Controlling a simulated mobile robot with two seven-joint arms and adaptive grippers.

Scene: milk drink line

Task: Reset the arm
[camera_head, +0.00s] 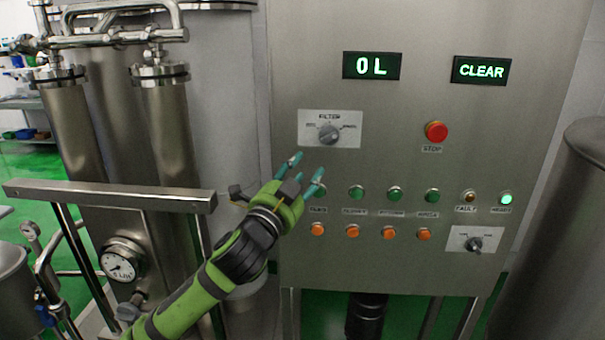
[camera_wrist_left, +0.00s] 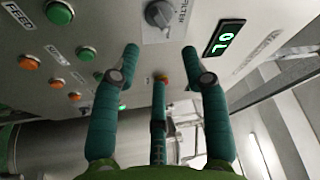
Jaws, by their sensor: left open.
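My left gripper (camera_head: 307,174) is on the green arm that comes in from the lower left in the head view. It is open and empty, in front of the panel's left part, below the filter knob (camera_head: 330,133). In the left wrist view its teal fingers (camera_wrist_left: 160,75) are spread with nothing between them. The filter knob also shows in the left wrist view (camera_wrist_left: 159,15), beyond the fingers. I cannot tell the exact gap between fingertips and panel. My right gripper is not in view.
The steel control panel (camera_head: 420,25) carries a "0L" display (camera_head: 371,66), a "CLEAR" display (camera_head: 481,70), a red stop button (camera_head: 436,131), rows of green and orange buttons, and a lower knob (camera_head: 474,244). Steel columns and a pipe rail (camera_head: 110,196) stand left; a tank (camera_head: 560,230) stands right.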

